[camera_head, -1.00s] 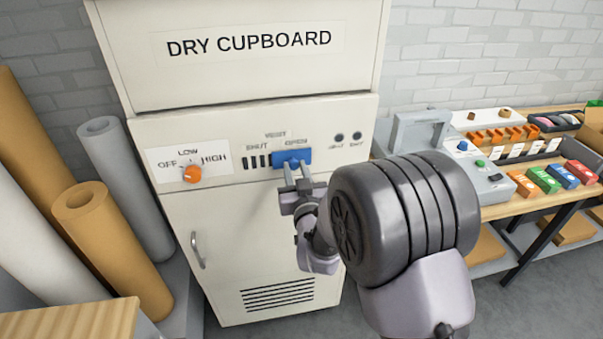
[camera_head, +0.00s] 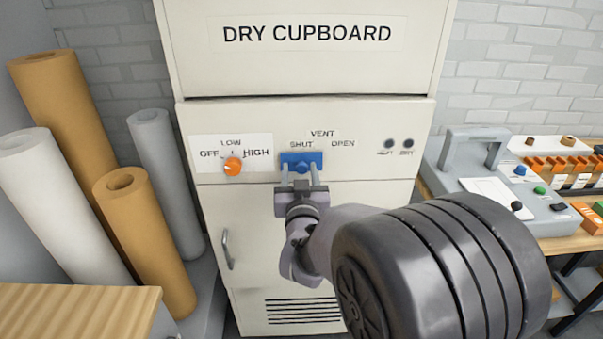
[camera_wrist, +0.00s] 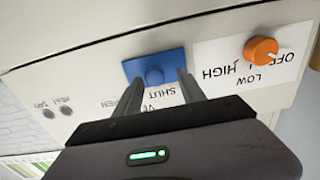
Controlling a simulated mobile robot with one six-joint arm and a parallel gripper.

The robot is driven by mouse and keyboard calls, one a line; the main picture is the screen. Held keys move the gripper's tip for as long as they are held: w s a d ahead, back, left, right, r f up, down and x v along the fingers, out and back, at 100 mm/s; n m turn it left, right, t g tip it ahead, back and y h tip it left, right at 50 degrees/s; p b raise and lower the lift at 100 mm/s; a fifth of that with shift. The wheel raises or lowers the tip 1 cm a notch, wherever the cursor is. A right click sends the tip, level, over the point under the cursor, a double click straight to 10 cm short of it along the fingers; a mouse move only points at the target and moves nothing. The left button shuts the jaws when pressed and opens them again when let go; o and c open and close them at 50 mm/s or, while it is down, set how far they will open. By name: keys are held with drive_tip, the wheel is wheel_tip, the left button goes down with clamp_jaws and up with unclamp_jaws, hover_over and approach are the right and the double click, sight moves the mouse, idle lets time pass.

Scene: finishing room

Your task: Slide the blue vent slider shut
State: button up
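The blue vent slider (camera_head: 301,157) is on the front panel of the dry cupboard (camera_head: 205,115). It sits at the left end of its track, under the SHUT label, and no dark vent slots show. In the wrist view the slider (camera_wrist: 143,66) has a small round blue knob. My gripper (camera_head: 300,177) is in front of the slider, its fingers spread to either side of the knob. In the wrist view the fingers (camera_wrist: 160,92) stand apart with gaps to the knob, so it looks open and holds nothing.
An orange dial (camera_head: 233,165) is left of the slider, between LOW, OFF and HIGH marks. Two dark round indicators (camera_head: 389,144) are to its right. Paper rolls (camera_head: 143,235) stand at the left. A workbench with a grey device (camera_head: 480,170) is at the right.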

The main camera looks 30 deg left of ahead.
drive_tip(key=shift+d+f, duration=0.1)
drive_tip(key=shift+s+d, duration=0.2)
drive_tip(key=shift+s, duration=0.15)
drive_tip(key=v, duration=1.6)
drive_tip(key=shift+s, duration=0.35)
